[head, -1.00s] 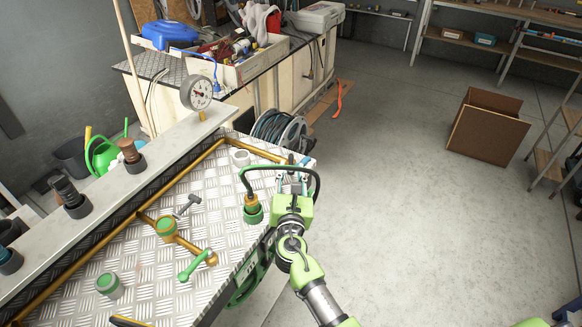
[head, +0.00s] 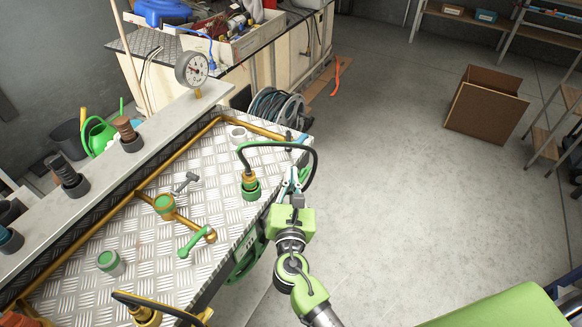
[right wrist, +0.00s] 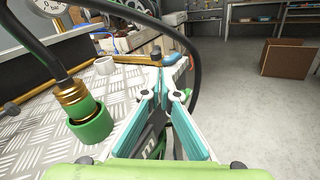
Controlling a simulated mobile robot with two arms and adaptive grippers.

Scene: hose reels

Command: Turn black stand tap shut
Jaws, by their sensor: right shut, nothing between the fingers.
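On the treadplate bench, a tap with a grey T-shaped handle (head: 186,182) sits on the brass pipework. A tap with a green lever (head: 190,242) sits on a brass branch nearer me. I cannot tell which of these belongs to a black stand. My right gripper (head: 292,182) is shut and empty at the bench's right edge, beside a black hose loop (head: 316,162). In the right wrist view its fingertips (right wrist: 165,84) meet, with the green and brass hose connector (right wrist: 85,112) to their left, apart from them. My left gripper is out of view.
A black hose rises from the connector (head: 250,185) and arches close to my right gripper. A pressure gauge (head: 192,68) stands on the grey ledge. A hose reel (head: 277,108) is behind the bench.

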